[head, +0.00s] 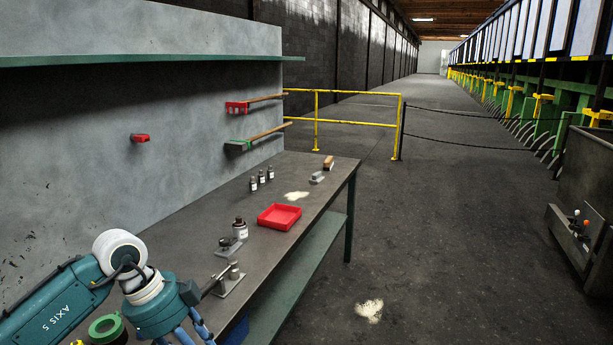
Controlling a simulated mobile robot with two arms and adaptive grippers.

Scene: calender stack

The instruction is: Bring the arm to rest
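My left arm, teal with white joints and the label "AXIS 5", comes in from the lower left. It bends down at the wrist over the near end of the workbench (192,258). Blue parts below the wrist run out of the bottom edge, and I cannot make out any fingertips. My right arm and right gripper do not show.
On the bench stand a red tray (279,217), small dark bottles (261,178), a larger bottle (240,228) and a metal fixture (229,281). A grey panel (110,120) holds brushes (257,137). A yellow railing (350,122) is behind.

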